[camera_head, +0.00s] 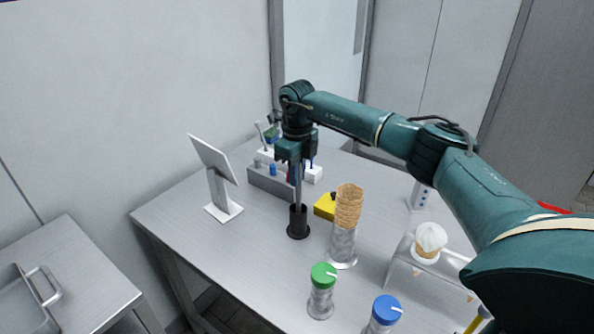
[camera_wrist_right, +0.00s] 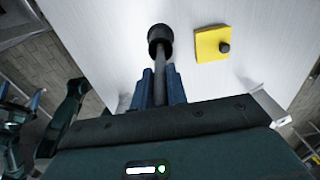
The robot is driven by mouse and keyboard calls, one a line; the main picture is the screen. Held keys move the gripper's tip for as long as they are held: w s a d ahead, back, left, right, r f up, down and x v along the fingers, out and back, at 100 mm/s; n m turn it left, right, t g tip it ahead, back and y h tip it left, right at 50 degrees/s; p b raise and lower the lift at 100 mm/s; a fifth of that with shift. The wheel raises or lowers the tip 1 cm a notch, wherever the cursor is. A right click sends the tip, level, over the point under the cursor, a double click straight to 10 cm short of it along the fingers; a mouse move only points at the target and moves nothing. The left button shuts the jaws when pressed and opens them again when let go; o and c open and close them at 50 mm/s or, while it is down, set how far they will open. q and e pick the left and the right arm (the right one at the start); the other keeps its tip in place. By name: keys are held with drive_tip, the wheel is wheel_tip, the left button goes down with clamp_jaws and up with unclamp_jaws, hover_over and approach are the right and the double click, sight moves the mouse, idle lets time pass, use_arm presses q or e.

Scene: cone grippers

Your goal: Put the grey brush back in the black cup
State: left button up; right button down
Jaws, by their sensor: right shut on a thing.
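The black cup (camera_head: 298,222) stands upright on the metal table in the head view. It also shows at the top of the right wrist view (camera_wrist_right: 155,33). My right gripper (camera_head: 296,165) is above the cup, pointing down. It is shut on the grey brush (camera_wrist_right: 160,82), whose shaft shows between the two fingers in the right wrist view. The brush hangs about upright from the gripper, and its lower end reaches the cup's mouth. I cannot tell how deep it is inside. My left gripper is not in view in the head view.
A yellow box with a dark knob (camera_wrist_right: 213,43) lies right of the cup. A stack of cones (camera_head: 349,205) stands in a clear holder close by. Green-lidded (camera_head: 322,277) and blue-lidded (camera_head: 386,311) jars stand in front. A tablet stand (camera_head: 218,178) is at left, and a grey rack (camera_head: 268,181) behind.

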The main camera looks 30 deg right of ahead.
drive_tip(key=shift+f+b, duration=0.35)
drive_tip(key=shift+f, duration=0.45)
drive_tip(key=c, duration=1.3)
unclamp_jaws()
wheel_tip(320, 180, up, 13)
drive_tip(key=shift+r+b, duration=0.1)
drive_tip(key=shift+b, duration=0.6)
